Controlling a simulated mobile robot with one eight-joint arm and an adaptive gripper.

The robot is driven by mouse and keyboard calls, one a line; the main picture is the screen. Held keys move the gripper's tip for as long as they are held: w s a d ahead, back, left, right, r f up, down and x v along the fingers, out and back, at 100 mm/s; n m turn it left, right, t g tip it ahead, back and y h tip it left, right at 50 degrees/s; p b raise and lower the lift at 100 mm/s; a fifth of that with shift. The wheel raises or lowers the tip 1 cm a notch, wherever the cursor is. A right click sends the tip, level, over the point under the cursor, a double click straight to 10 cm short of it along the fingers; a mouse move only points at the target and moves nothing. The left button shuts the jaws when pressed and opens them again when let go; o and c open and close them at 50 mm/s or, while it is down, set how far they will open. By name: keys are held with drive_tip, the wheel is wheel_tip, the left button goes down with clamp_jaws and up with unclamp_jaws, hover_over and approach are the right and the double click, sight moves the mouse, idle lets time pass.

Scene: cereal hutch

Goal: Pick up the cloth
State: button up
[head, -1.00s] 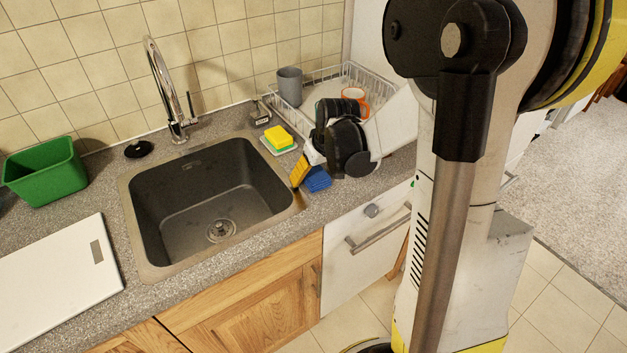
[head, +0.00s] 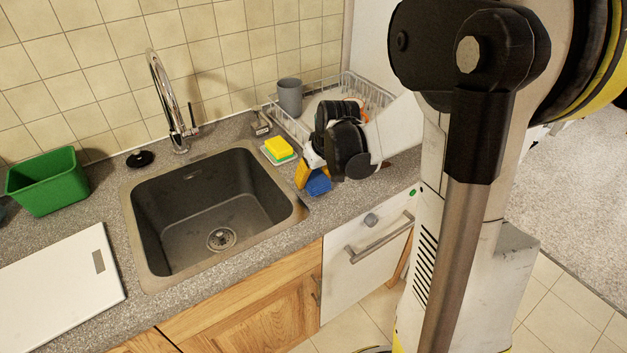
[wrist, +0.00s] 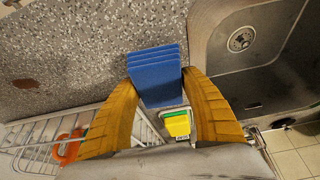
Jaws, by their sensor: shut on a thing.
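The cloth (head: 319,183) is blue and looks folded, with layered edges. It also shows in the wrist view (wrist: 155,72), between the two yellow fingers. My gripper (head: 308,177) is at the right end of the sink. In the wrist view my gripper (wrist: 155,78) is shut on the cloth, with a finger against each side. The cloth appears to be just above the counter; the exact gap is hard to tell. My dark wrist hides part of the dish rack behind it.
The sink (head: 215,210) with its tap (head: 165,95) lies left of the gripper. A yellow-green sponge (head: 279,148) sits on a small dish behind. A dish rack (head: 355,85) with a grey cup (head: 290,96) stands at the back. A green bin (head: 45,182) and white board (head: 60,285) are left.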

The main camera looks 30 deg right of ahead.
wheel_tip(320, 180, up, 2)
drive_tip(key=shift+r+p, duration=0.2)
drive_tip(key=shift+p, duration=0.25)
drive_tip(key=s+d+r+p, duration=0.3)
drive_tip(key=s+d+r, duration=0.2)
drive_tip(key=d, duration=0.5)
drive_tip(key=shift+v, duration=0.75)
drive_tip(key=shift+s+d, duration=0.1)
